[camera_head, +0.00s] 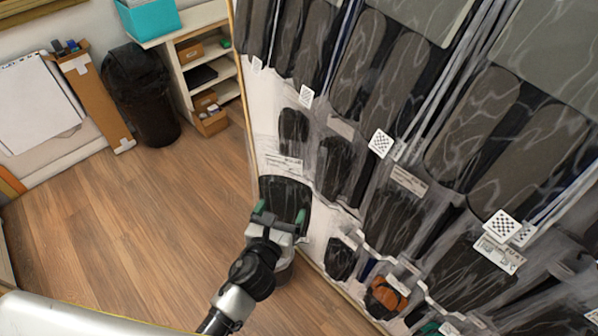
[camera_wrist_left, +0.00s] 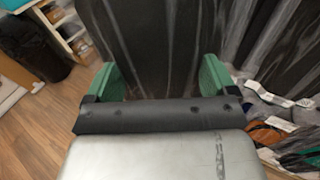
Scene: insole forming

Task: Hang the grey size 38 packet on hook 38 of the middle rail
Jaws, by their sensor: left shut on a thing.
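My left gripper (camera_head: 280,217) has green fingers and is shut on a dark grey packet (camera_head: 285,193) at the left edge of the hanging display. In the left wrist view the packet (camera_wrist_left: 145,45) fills the space between the two green fingers (camera_wrist_left: 155,82) and rises out of the top of the picture. A white label (camera_head: 283,165) shows just above the held part; its print is too small to read. White checkered tags (camera_head: 381,143) mark the display. I cannot read a 38 on any hook. My right gripper is not in view.
Clear packets of dark insoles (camera_head: 395,215) hang densely right of the gripper. An orange item (camera_head: 385,296) hangs low. The wooden floor (camera_head: 130,225) at left is clear. A black bin (camera_head: 143,95), a shelf (camera_head: 207,70) and a cardboard box (camera_head: 95,100) stand behind.

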